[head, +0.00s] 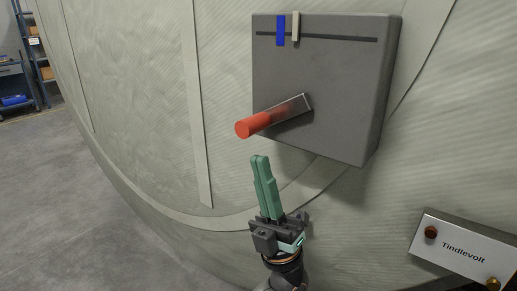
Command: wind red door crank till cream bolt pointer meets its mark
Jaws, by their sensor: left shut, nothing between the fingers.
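The red crank handle (253,125) sticks out from a metal crank arm (293,106) on a dark grey box (345,110) fixed to the curved chamber wall. The crank arm points left and slightly down from its pivot. The cream pointer (296,27) stands on a dark slot near the box's top. The blue mark (281,30) is just left of the pointer, with a small gap between them. My left gripper (260,157), with green fingers pointing up, is shut and empty just below the red handle, apart from it in the picture. My right gripper is not in view.
A metal plate reading "Tindlevolt" (463,250) with brown knobs is at lower right. The pale padded chamber wall (140,100) fills most of the view. Blue shelving (35,55) stands far left beyond open grey floor (60,200).

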